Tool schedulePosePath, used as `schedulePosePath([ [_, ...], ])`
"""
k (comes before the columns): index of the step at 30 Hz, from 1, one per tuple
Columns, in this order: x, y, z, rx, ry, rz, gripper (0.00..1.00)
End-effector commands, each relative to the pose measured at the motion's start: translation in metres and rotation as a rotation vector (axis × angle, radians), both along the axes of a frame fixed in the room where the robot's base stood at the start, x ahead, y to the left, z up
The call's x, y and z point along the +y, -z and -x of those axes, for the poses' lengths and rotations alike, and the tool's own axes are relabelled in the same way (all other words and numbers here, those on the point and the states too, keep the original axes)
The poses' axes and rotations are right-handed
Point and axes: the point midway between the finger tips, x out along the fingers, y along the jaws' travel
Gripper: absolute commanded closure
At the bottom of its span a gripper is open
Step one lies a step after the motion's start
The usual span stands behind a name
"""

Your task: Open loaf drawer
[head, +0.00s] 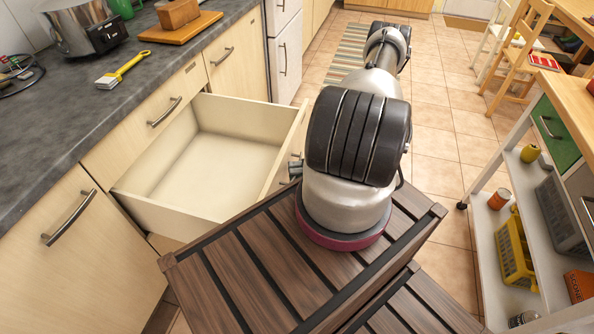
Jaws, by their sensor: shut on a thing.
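A pale wooden drawer (212,165) under the grey counter stands pulled far out, and its inside looks empty. Its front panel (287,150) faces my arm, and my arm hides part of the space beyond it. A brown loaf-like block (178,13) rests on a wooden board (181,27) on the counter. My arm rises from its base and bends away toward the top of the picture.
Closed cabinet fronts with dark handles (69,218) flank the open drawer. A shelf cart with a yellow basket (514,250) stands right. Tiled floor (438,130) between is clear.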

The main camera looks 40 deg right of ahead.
Motion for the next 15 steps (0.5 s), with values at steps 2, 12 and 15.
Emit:
schedulePosePath([
  [2, -0.001, 0.0007, -0.0009, 0.0, 0.002, 0.004, 0.79],
  [12, -0.0005, 0.0003, -0.0005, 0.0, 0.001, 0.001, 0.64],
  [15, -0.0027, 0.0002, 0.0007, 0.0, 0.002, 0.001, 0.64],
])
